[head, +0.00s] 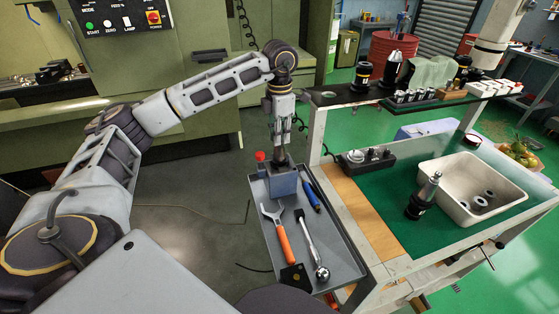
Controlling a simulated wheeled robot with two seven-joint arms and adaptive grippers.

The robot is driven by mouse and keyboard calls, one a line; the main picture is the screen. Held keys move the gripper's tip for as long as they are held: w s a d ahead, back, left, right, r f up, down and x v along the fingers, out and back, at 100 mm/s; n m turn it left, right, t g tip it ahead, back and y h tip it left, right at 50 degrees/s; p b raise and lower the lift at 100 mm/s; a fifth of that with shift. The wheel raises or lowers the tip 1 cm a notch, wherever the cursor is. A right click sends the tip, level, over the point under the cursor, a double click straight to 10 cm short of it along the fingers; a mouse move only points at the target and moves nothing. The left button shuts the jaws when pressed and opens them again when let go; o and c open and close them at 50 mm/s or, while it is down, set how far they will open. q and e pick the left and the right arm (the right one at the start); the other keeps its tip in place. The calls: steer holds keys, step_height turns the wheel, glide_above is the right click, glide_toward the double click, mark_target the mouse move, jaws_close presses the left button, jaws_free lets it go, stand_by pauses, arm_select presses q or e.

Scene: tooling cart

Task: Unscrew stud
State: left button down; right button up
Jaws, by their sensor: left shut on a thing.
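My left gripper (282,143) reaches straight down over the blue-grey block (284,184) at the far end of a grey tray. It is shut on the stud at the top of a dark tapered holder (283,162), which stands upright in the block. The fingers hide most of the stud, so its thread cannot be made out. My right gripper is not in view.
In the grey tray (337,262) lie an orange-handled spanner (280,238), a ball-ended metal tool (312,245) and a blue tool (312,197). On the cart's green top (385,205) stand a tool holder (423,198) and a cream bin (501,181). A shelf of holders rises behind.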

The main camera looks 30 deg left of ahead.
arm_select(q)
steer(key=shift+n, duration=0.9)
steer(key=shift+n+p, duration=0.4)
steer(key=shift+n, duration=1.1)
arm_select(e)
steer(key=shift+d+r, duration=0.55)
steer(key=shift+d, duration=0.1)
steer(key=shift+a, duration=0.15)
arm_select(q)
steer(key=shift+n, duration=0.9)
steer(key=shift+n+p, duration=0.6)
steer(key=shift+n, duration=1.5)
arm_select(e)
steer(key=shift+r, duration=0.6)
